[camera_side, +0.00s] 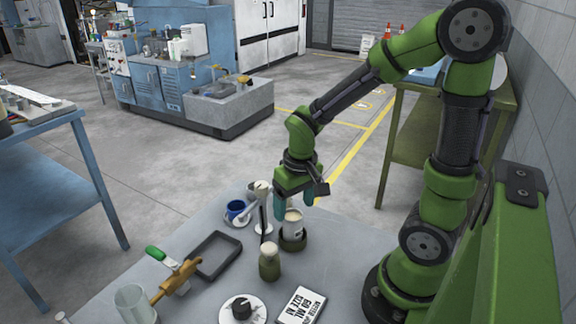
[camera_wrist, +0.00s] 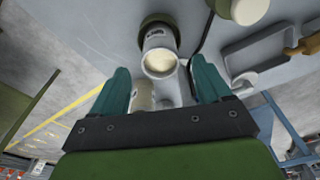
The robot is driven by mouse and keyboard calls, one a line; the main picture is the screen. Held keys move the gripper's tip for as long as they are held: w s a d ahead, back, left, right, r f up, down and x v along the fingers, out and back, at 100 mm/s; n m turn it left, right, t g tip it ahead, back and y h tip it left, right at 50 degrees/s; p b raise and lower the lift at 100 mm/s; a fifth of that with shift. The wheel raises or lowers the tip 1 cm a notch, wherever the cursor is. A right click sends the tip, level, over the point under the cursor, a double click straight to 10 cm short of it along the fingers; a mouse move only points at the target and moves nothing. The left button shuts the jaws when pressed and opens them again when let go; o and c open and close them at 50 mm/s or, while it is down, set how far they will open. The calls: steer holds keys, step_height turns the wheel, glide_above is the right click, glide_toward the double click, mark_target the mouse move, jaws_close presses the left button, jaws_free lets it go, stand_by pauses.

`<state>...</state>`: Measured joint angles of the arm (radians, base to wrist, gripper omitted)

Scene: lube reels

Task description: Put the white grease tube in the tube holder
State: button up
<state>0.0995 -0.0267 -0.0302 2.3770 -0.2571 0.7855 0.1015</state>
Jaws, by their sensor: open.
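The white grease tube (camera_side: 292,224) with a cream top stands upright in a dark green round holder (camera_side: 294,243), which looks like the tube holder. In the wrist view the tube (camera_wrist: 160,54) shows its cream end towards me, with the holder's dark rim (camera_wrist: 157,20) around its far end. My gripper (camera_side: 294,202) points down just above the tube. Its teal fingers are apart, and nothing is clamped between them. In the wrist view the tube lies ahead of my open fingers (camera_wrist: 160,80). The tube's lower part is hidden inside the holder.
A green jar with a cream top (camera_side: 269,263) stands close in front. A blue cup (camera_side: 235,209) and a cream-topped container (camera_side: 260,188) stand behind left.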

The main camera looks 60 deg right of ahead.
steer(key=s+a+r+t+y, duration=0.1)
steer(key=s+a+r+t, duration=0.1)
steer(key=r, duration=0.5)
steer(key=s+a+r+t+y, duration=0.1)
steer(key=s+a+r+t, duration=0.1)
steer(key=a+r+t, duration=0.2)
step_height(320, 180, up, 4)
steer(key=shift+s+a+f+n+y, duration=0.2)
steer(key=shift+a+f+n+y, duration=0.1)
steer(key=shift+a, duration=0.5)
